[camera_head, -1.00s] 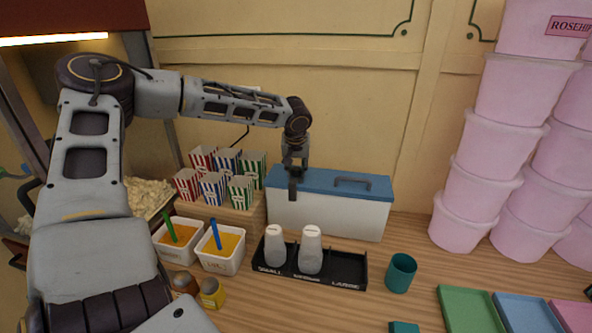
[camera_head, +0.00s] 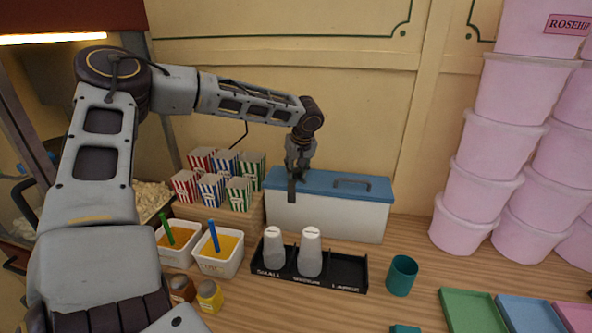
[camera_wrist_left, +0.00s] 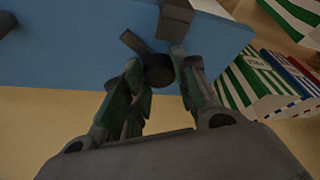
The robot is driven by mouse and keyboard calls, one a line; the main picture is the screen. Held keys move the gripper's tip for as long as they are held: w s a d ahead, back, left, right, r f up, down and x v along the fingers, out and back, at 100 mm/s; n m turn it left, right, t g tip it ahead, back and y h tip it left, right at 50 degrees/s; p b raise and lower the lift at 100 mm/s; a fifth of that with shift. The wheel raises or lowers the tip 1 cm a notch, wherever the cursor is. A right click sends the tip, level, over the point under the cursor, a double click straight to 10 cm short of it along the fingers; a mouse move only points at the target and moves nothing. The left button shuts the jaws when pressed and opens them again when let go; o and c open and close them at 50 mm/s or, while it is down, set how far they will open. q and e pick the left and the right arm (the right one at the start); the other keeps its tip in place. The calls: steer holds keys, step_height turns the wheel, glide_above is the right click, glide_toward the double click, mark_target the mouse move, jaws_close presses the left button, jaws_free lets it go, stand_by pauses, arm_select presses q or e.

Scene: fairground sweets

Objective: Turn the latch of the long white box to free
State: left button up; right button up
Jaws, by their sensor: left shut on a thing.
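The long white box (camera_head: 335,218) stands against the back wall with a blue lid (camera_head: 318,184) and a dark handle (camera_head: 352,183) on top. My left gripper (camera_head: 292,190) is at the front left part of the lid, pointing down. In the left wrist view, my gripper (camera_wrist_left: 160,84) is shut on the dark round latch (camera_wrist_left: 159,68), with a finger on each side of it. A short dark bar (camera_wrist_left: 134,42) shows beside the knob, slanted over the blue lid. My right gripper is not in view.
Striped popcorn boxes (camera_head: 212,183) stand close left of the white box. A black rack (camera_head: 340,270) with two pale shakers stands in front. A teal cup (camera_head: 401,275) and stacked pink tubs (camera_head: 470,190) are to the right.

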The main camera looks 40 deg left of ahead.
arm_select(q)
steer(key=o, duration=1)
steer(key=shift+r, duration=0.1)
steer(key=shift+v, duration=5.95)
